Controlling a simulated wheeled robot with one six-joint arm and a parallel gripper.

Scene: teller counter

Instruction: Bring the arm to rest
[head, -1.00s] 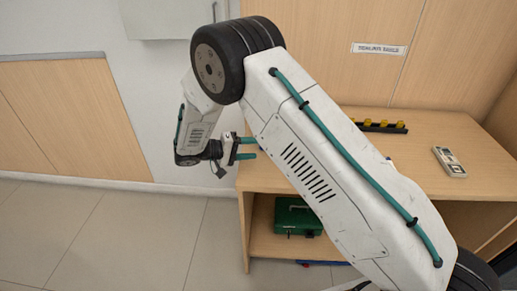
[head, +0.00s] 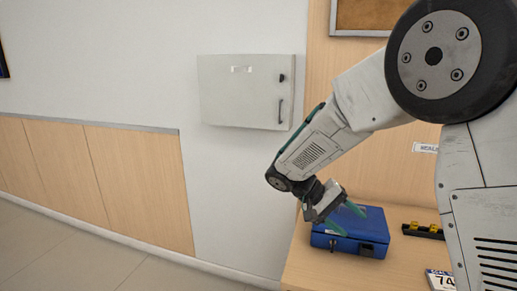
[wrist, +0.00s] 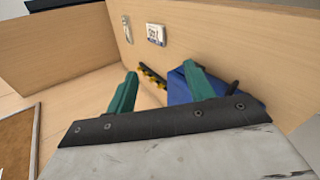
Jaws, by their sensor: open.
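My gripper (head: 346,218) is open, with its two teal fingers apart and nothing between them. In the head view it hangs at the end of my bent arm, in front of or just over the left part of a blue box (head: 372,222) on the counter. I cannot tell how wide the gap to the box is. In the wrist view my gripper (wrist: 158,78) shows with the blue box (wrist: 178,91) beyond and partly hidden by the right finger.
The wooden counter (head: 310,262) holds a black tray with yellow pieces (head: 423,231) and a numbered card (head: 440,280). A grey wall cabinet (head: 245,90) hangs behind my forearm. A framed board (head: 365,14) is above. Open floor (head: 60,265) lies left.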

